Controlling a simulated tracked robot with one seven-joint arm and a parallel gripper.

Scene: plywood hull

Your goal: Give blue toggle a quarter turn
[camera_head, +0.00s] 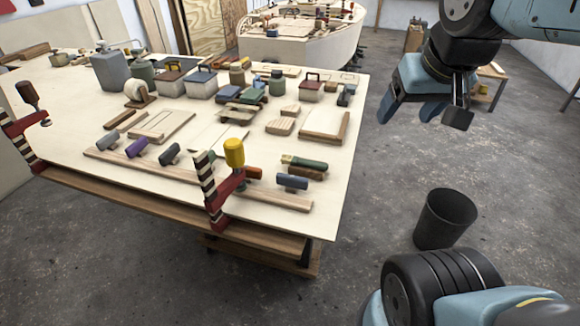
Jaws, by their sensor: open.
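A slate-blue toggle (292,182) sits near the right end of a long wooden strip (270,196) along the table's front edge. On the same strip are a grey toggle (107,143), a purple toggle (136,148), a dark grey-teal toggle (170,154) and an orange-brown toggle (252,172). The strip's middle is partly hidden by a clamp. My gripper (424,112) is open and empty at the upper right. It hangs beyond the table's right edge, above the floor, well apart from the toggles.
A striped clamp with a yellow handle (234,153) rises at the table's front, left of the slate-blue toggle. A green-handled brush (304,163) lies just behind that toggle. Boxes and jars crowd the table's back. A dark bin (445,218) stands on the floor at right.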

